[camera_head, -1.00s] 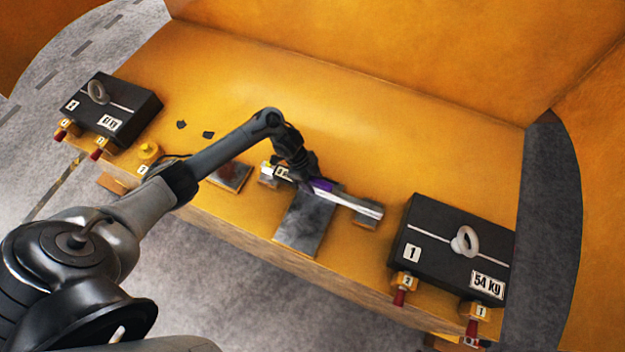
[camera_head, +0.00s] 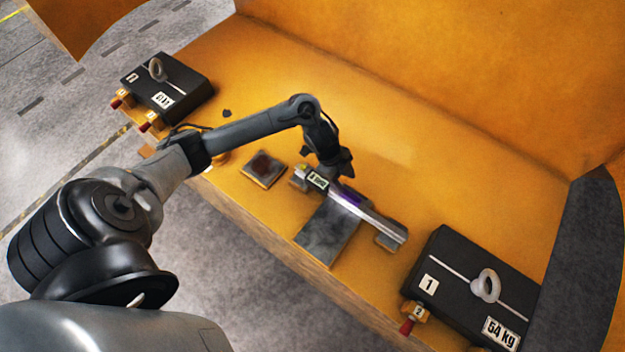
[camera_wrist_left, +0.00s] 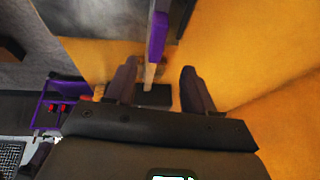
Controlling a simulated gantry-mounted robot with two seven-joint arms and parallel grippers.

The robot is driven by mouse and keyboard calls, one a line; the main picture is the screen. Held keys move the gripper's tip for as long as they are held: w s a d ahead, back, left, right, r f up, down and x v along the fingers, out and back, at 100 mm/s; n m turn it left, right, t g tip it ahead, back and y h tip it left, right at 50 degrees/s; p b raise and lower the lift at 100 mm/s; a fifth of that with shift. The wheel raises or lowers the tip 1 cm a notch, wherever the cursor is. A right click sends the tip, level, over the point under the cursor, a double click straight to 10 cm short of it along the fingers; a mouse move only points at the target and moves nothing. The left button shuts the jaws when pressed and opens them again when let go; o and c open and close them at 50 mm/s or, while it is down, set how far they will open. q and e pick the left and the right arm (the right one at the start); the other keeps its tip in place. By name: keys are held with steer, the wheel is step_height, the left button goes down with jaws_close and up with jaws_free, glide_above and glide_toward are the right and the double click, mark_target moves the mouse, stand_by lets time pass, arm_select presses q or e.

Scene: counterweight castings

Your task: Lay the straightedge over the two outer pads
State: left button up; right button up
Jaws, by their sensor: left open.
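The straightedge (camera_head: 376,220) is a long silver bar with a purple grip (camera_head: 348,197) and a small label near its left end. It lies across a grey middle plate (camera_head: 325,238), with its ends over the left outer pad (camera_head: 298,183) and the right outer pad (camera_head: 388,243). I cannot tell whether both ends touch. My left gripper (camera_head: 337,168) is open, just above and behind the bar near the grip. The wrist view shows the bar's purple grip (camera_wrist_left: 157,36) and its fingers apart on either side of the bar's line. My right gripper is not in view.
A black block marked 54 kg (camera_head: 470,285) with a ring stands at the right. Another black ringed block (camera_head: 168,90) stands at the far left. A rust-stained plate (camera_head: 263,168) lies left of the bar. The orange bench behind the bar is clear.

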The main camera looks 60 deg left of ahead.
arm_select(q)
steer(key=s+d+n+t+y, duration=0.2)
steer(key=s+d+n+t, duration=0.25)
steer(key=d, duration=0.85)
steer(key=s+a+r+n+g+y, duration=0.1)
steer(key=s+a+r+n, duration=0.1)
steer(key=s+n, duration=0.2)
steer(key=s+a+r+n+g, duration=0.2)
steer(key=s+r+n, duration=0.1)
steer(key=s, duration=0.8)
steer(key=shift+s+a+r+n+y, duration=0.15)
steer(key=shift+s+r+n+y, duration=0.2)
steer(key=shift+n, duration=0.3)
steer(key=shift+w+g, duration=0.1)
steer(key=shift+g, duration=0.15)
